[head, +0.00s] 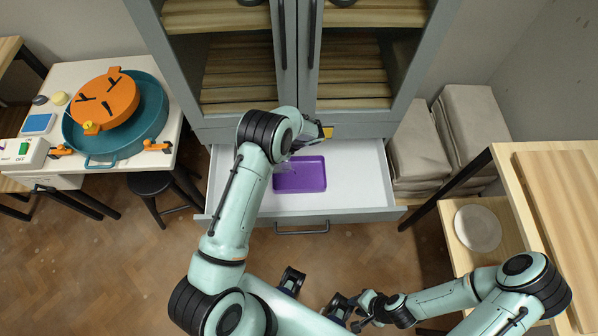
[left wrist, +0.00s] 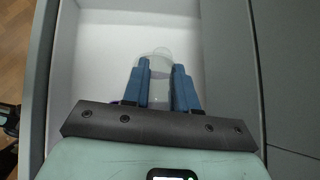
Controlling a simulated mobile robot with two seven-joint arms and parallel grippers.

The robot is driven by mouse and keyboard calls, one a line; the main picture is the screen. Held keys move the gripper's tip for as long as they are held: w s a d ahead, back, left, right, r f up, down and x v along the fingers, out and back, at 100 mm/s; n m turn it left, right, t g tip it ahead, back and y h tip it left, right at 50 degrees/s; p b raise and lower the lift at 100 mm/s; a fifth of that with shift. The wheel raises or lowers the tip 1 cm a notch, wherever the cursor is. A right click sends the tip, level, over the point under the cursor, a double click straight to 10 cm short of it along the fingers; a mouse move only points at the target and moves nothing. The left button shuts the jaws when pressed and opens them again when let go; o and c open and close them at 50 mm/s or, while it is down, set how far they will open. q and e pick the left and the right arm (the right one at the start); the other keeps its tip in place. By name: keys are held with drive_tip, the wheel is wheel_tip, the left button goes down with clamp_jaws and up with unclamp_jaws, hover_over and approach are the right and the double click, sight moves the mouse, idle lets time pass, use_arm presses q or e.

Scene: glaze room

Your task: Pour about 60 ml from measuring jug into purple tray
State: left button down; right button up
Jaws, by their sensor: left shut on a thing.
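The purple tray (head: 313,176) lies in the open white drawer, its upper left part behind my left arm. My left gripper (left wrist: 161,68) has its blue fingers on both sides of a clear measuring jug (left wrist: 161,92) and is shut on it. In the head view my left wrist mostly hides the jug; a faint clear patch shows by the tray's left edge. I cannot tell the jug's tilt, its liquid level or whether liquid is flowing. My right gripper (head: 345,310) is low in the head view, away from the drawer; its finger opening is unclear.
The drawer (head: 352,175) is pulled out below a grey cabinet (head: 222,128) with glass doors. A table with a teal tub (head: 150,140) and an orange lid-like piece (head: 108,100) stands at left. A wooden shelf with a pale plate (head: 478,228) stands at right. Drawer floor right of the tray is clear.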

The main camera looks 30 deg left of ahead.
use_arm(q)
drive_tip(key=shift+w+d+r+g+y, duration=0.15)
drive_tip(key=shift+w+d+r+y, duration=0.1)
drive_tip(key=shift+d, duration=0.25)
drive_tip(key=shift+w+d+r+g+y, duration=0.15)
drive_tip(key=shift+d+y, duration=0.1)
drive_tip(key=shift+d, duration=0.2)
idle(1.0)
drive_tip(key=shift+a, duration=0.1)
drive_tip(key=a+h, duration=0.1)
drive_tip(key=s+a+t+h, duration=0.1)
drive_tip(key=a+h, duration=0.1)
drive_tip(key=shift+s+a+f+p, duration=0.15)
drive_tip(key=shift+s+a+p, duration=0.05)
drive_tip(key=shift+s+p, duration=0.2)
drive_tip(key=shift+w+f+t, duration=0.1)
drive_tip(key=shift+f+t, duration=0.1)
drive_tip(key=shift+t, duration=0.2)
drive_tip(key=shift+a+h, duration=0.25)
drive_tip(key=shift+h, duration=0.25)
drive_tip(key=shift+a+f+t+h, duration=0.15)
drive_tip(key=shift+t+h, duration=0.15)
drive_tip(key=shift+h, duration=0.1)
idle(0.5)
